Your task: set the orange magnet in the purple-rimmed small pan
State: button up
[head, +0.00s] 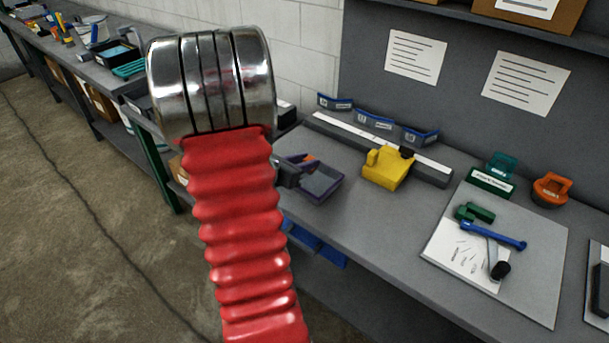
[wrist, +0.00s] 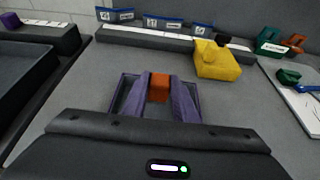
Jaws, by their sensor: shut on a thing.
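The orange magnet (wrist: 160,87) is between the two fingertips of my gripper (wrist: 160,92), which is shut on it. In the head view a small part of the magnet (head: 309,158) shows by the pan's far left side, and the rest is hidden by my arm and gripper. The purple-rimmed small pan (head: 321,184) stands on the bench. In the wrist view the pan's rim (wrist: 198,103) shows around and behind my fingers, with the magnet in line with its inside. I cannot tell whether the magnet touches the pan floor or hangs above it.
A yellow block-like object (head: 386,168) stands right of the pan. Blue label holders (head: 375,119) line a rail behind. Further right are a green holder (head: 492,181), another orange object (head: 552,189) and a board (head: 540,250) with a blue tool. The bench between is clear.

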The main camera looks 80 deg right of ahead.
jog(key=shift+f, duration=0.1)
jog(key=shift+f, duration=2.05)
jog(key=o, duration=1.1)
jog(key=shift+f, duration=0.15)
jog(key=shift+c, duration=0.2)
jog(key=shift+w+a+r, duration=0.1)
jog(key=shift+a+r, duration=0.1)
jog(key=shift+r, duration=0.05)
jog(key=v, duration=1.1)
jog(key=shift+a+r, duration=0.2)
jog(key=shift+a, duration=0.05)
